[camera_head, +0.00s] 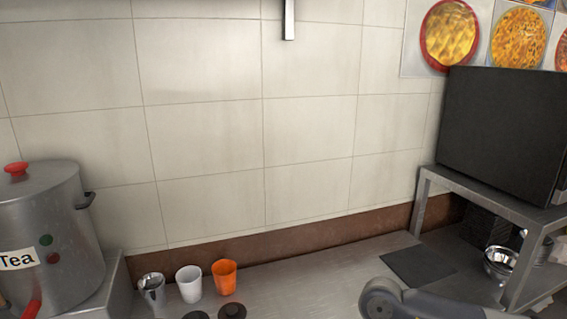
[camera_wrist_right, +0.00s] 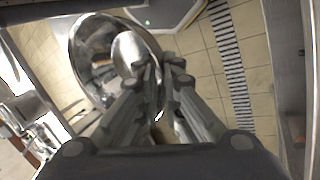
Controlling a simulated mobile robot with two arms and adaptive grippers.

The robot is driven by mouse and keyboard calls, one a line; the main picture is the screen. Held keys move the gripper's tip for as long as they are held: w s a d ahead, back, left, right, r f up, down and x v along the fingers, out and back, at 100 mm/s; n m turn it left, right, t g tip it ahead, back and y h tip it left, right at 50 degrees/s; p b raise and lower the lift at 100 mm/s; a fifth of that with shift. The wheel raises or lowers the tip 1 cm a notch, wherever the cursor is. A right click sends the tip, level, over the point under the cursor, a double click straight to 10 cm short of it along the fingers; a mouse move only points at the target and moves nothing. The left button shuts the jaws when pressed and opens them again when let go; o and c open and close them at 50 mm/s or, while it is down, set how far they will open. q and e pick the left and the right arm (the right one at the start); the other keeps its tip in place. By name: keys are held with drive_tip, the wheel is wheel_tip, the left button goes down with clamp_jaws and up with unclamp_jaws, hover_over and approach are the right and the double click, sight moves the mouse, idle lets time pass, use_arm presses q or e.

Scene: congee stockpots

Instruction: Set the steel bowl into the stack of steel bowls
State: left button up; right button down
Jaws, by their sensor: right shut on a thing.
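My right gripper (camera_wrist_right: 163,75) is shut on a shiny steel bowl (camera_wrist_right: 77,42) in the right wrist view. The fingers close on the bowl's rim, and the bowl appears tilted, its hollow side partly towards the camera. Tiled floor shows beyond it. In the head view, steel bowls (camera_head: 499,262) sit under the metal shelf at the right; I cannot tell how many are stacked there. The held bowl and my right gripper are out of the head view. My left gripper is in neither view.
The metal shelf (camera_head: 488,203) carries a large black box (camera_head: 500,130) over the bowls, and its front leg stands close beside them. A dark mat (camera_head: 418,267) lies to their left. Cups, including an orange one (camera_head: 224,278), and a tea urn (camera_head: 55,225) stand further left.

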drive_tip(key=n, duration=0.1)
drive_tip(key=n+h, duration=0.1)
drive_tip(key=n, duration=0.1)
drive_tip(key=r+n+h, duration=0.1)
drive_tip(key=n, duration=0.1)
drive_tip(key=shift+s+a+r+t, duration=0.1)
drive_tip(key=shift+s+a+t, duration=0.2)
drive_tip(key=shift+a, duration=0.1)
drive_tip(key=n, duration=0.1)
drive_tip(key=n+h, duration=0.1)
drive_tip(key=n, duration=0.1)
drive_tip(key=r+n+t+h, duration=0.1)
drive_tip(key=n, duration=0.1)
drive_tip(key=shift+w+d+r, duration=0.1)
drive_tip(key=shift+w+d, duration=0.05)
drive_tip(key=shift+d, duration=0.2)
drive_tip(key=w+d+r+n+t+h, duration=0.1)
drive_tip(key=w+d+r+n+t, duration=0.1)
drive_tip(key=n, duration=0.6)
wheel_tip(320, 180, up, 2)
drive_tip(key=shift+w+d+r+n+t, duration=0.15)
drive_tip(key=shift+d+n+t, duration=0.15)
drive_tip(key=shift+d+t, duration=0.55)
